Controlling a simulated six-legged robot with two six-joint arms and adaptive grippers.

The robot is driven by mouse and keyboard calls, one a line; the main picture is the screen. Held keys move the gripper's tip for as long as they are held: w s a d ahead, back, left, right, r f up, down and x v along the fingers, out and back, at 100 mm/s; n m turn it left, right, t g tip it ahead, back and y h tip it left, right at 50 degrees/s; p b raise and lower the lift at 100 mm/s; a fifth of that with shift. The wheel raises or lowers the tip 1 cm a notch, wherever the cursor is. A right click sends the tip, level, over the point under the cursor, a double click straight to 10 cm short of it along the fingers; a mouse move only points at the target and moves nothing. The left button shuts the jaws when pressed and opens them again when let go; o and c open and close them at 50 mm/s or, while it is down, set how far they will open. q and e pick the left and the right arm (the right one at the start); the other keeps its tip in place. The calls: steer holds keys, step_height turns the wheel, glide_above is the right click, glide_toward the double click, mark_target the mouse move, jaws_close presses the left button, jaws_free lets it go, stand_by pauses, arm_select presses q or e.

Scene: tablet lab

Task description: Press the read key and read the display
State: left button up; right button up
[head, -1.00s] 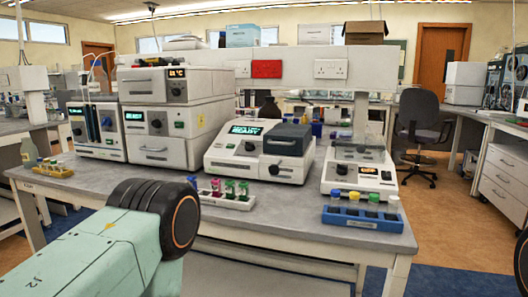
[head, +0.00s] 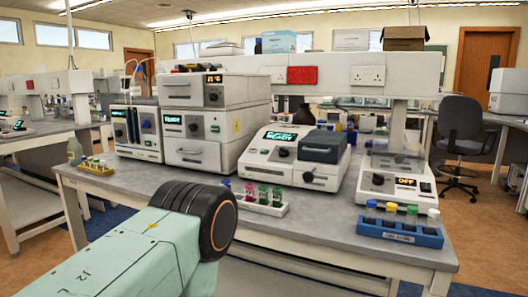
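A white bench instrument (head: 262,166) with a dark grey lid (head: 318,147) stands mid-bench. Its green display (head: 281,137) appears to read READY, and dark knobs sit on its front. A stacked white unit (head: 196,151) to its left also has a green display (head: 172,119) reading READY. A smaller instrument (head: 376,196) on the right has an orange display (head: 405,182) reading OFF. I cannot tell which control is the read key. My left arm's green link and black joint show at lower left, in front of the bench. Neither gripper is in view.
A white rack (head: 262,208) of colored tubes and a blue rack (head: 400,233) of capped vials stand along the front edge of the bench (head: 325,225). A yellow rack (head: 95,168) is at the left end. Wall sockets (head: 368,77) are behind.

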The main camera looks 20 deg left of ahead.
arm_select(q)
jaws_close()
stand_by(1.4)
